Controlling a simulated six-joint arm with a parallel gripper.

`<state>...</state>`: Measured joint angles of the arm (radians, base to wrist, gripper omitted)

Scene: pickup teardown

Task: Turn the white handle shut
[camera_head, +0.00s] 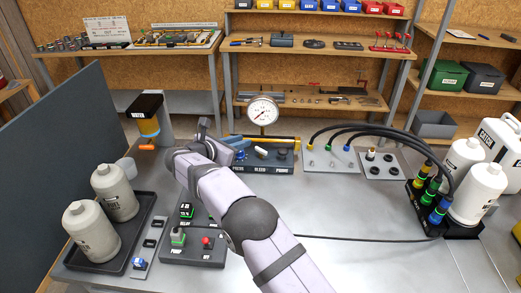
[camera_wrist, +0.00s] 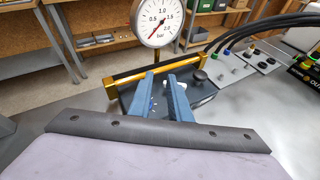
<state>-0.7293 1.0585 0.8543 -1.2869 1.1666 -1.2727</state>
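The white handle (camera_head: 261,153) is a small light lever on top of a dark valve panel (camera_head: 262,169) at the back middle of the bench. My gripper (camera_wrist: 161,76) shows in the wrist view as two blue fingers with a gap between them. It is open, and no object is clearly held. The fingers lie in front of the panel (camera_wrist: 206,95) and hide part of it. In the head view my wrist is left of the panel, and the fingertips are not clear.
A round pressure gauge (camera_head: 263,111) stands behind the panel, by a yellow bar (camera_wrist: 142,72). A dark knob (camera_head: 282,153) sits right of the white handle. Black hoses (camera_head: 375,130) arch at the right. White bottles (camera_head: 92,232) stand in a tray at left. The front-right bench is mostly clear.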

